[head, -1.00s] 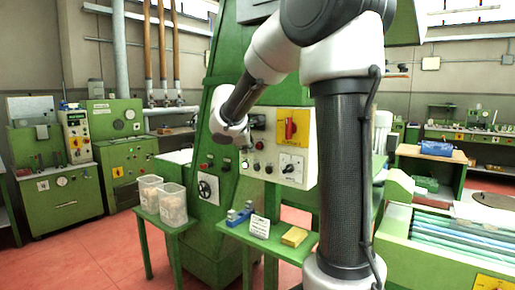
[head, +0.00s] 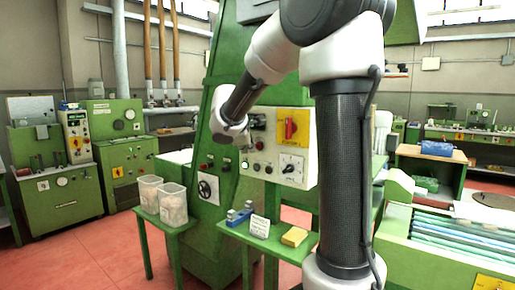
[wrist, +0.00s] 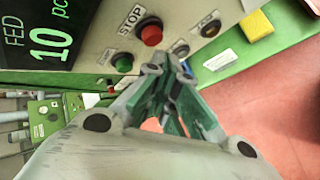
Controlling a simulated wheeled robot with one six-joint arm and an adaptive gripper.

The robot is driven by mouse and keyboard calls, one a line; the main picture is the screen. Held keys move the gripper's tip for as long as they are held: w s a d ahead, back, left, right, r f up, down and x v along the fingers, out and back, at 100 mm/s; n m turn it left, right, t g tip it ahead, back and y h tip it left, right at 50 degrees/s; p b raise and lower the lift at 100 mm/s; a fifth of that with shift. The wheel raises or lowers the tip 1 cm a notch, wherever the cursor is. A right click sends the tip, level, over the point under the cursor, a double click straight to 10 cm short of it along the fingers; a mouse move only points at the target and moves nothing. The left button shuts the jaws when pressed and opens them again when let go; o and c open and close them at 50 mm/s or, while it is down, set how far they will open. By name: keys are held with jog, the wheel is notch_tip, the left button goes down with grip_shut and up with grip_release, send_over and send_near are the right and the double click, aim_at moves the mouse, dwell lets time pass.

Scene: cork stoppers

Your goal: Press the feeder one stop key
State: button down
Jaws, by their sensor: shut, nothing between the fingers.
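A red round key (wrist: 150,33) under a STOP label sits on the pale control panel (wrist: 95,62) in the wrist view. A green key (wrist: 123,62) is to its lower left. My gripper (wrist: 163,66) is shut and empty, its tips pointing at the panel just below the red key in the picture. I see a gap between tips and key in the picture but cannot tell the depth. In the head view the gripper is mostly hidden by my arm in front of the machine's panel (head: 262,172). Whether this STOP key belongs to feeder one cannot be read.
A dark display (wrist: 40,35) reads "FED 10 pc". A green side table (head: 272,243) holds a yellow block (head: 294,236) and a blue item. Clear bins (head: 172,203) stand at left.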

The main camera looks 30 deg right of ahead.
jog(key=shift+w+d, duration=0.1)
jog(key=shift+d, duration=0.25)
jog(key=shift+w+d, duration=0.15)
jog(key=shift+d, duration=0.25)
dwell(0.6)
dwell(0.3)
jog(key=shift+s+a, duration=0.3)
jog(key=shift+a, duration=0.5)
jog(key=a, duration=0.1)
jog(key=s+a, duration=0.1)
jog(key=a, duration=0.2)
jog(key=shift+s+a, duration=0.35)
dwell(0.5)
